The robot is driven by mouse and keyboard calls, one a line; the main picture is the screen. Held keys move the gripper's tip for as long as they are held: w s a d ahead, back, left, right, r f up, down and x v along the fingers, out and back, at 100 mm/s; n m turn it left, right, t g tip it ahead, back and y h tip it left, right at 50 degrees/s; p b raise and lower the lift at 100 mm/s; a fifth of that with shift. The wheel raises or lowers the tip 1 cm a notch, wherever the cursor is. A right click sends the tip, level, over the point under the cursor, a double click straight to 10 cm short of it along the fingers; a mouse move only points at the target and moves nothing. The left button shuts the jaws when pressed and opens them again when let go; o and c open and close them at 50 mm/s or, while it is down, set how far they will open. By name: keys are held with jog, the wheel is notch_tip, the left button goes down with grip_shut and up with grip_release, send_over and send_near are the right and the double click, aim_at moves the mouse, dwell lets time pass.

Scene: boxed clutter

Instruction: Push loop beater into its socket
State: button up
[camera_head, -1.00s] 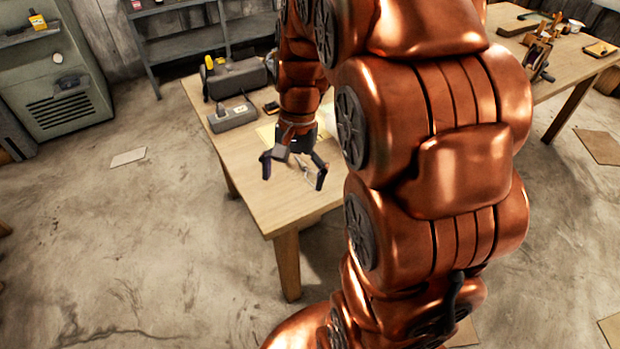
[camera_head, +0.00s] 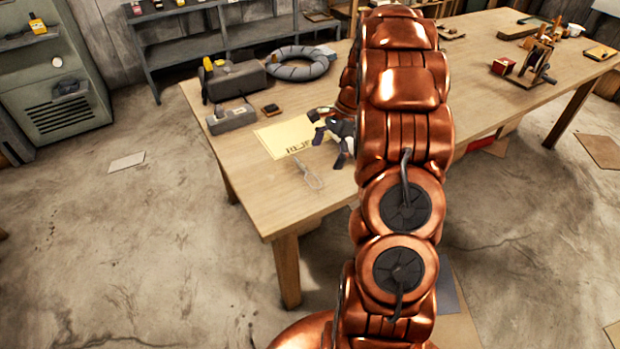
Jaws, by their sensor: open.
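A thin grey tool with a wire loop, which looks like the loop beater (camera_head: 313,181), lies on the wooden table (camera_head: 262,190) near its front edge. My gripper (camera_head: 329,148) is open and empty, just above and to the right of the tool, apart from it in the picture. My arm hides the table behind it. I cannot make out the socket. A grey device (camera_head: 232,117) and a larger dark grey case (camera_head: 236,80) with a yellow part stand at the table's left end, but I cannot tell whether either holds the socket.
A yellow sheet with lettering (camera_head: 284,137) lies beside my gripper. A dark ring (camera_head: 298,65) and a small dark block (camera_head: 270,109) lie farther back. A wooden device with a crank (camera_head: 533,58) and a red box (camera_head: 503,66) stand at the right. The front left tabletop is clear.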

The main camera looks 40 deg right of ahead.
aim_at(306, 172)
jog(key=shift+p+x, duration=0.45)
jog(key=shift+x, duration=1.25)
jog(key=shift+p+x, duration=0.4)
jog(key=shift+x, duration=1.55)
jog(key=c, duration=1.1)
